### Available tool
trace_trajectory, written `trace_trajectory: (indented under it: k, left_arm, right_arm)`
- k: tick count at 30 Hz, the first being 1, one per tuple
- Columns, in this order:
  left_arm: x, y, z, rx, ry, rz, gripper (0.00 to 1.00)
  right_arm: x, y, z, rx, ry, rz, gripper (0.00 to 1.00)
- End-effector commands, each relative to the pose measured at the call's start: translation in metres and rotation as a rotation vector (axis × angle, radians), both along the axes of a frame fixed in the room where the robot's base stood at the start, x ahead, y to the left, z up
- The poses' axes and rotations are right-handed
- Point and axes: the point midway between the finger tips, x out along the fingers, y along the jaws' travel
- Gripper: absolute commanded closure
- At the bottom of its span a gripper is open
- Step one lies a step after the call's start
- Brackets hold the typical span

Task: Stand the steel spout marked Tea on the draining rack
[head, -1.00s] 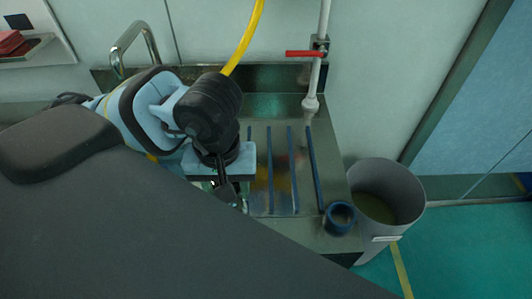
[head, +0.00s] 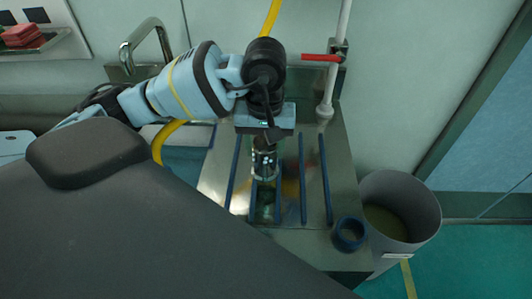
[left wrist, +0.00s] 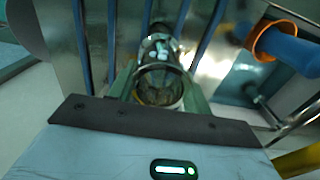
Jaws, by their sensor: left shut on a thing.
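My left gripper (head: 264,138) points down over the draining rack and is shut on a shiny steel spout (head: 264,165). The spout looks like a short, roughly upright tube hanging below the jaws. In the left wrist view the spout (left wrist: 160,85) sits between the two fingers (left wrist: 160,92), with its round open end towards the camera. Its marking cannot be read. The draining rack shows as blue bars (head: 325,180) on a steel drainboard. Whether the spout's lower end touches the rack cannot be told. My right gripper is not in view.
A blue ring (head: 350,232) lies at the drainboard's front right corner. A grey bin (head: 418,217) stands to the right. A white pipe with a red handle (head: 320,58) rises behind. An orange-rimmed blue part (left wrist: 290,45) shows in the wrist view. The rack's right side is clear.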

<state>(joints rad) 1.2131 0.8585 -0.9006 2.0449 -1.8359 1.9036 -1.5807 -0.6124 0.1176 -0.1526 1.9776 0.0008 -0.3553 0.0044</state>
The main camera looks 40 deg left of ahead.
Motion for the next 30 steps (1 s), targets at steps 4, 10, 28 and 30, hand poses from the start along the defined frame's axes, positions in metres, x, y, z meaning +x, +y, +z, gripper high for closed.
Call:
trace_trajectory:
  k: [4, 10, 28, 30]
  left_arm:
    - [0.002, 0.0, 0.0, 0.0, -0.001, 0.0, 0.82]
    - [0.008, 0.002, -0.013, 0.001, -0.001, 0.001, 0.82]
    - [0.008, 0.002, -0.041, 0.001, -0.001, 0.0, 0.5]
    - [0.008, 0.002, -0.04, 0.001, -0.002, 0.0, 0.41]
  right_arm:
    - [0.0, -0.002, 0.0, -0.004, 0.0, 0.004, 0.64]
    - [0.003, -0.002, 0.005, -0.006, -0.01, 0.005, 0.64]
    - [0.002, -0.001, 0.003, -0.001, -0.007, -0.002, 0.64]
    - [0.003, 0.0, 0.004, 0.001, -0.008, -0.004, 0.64]
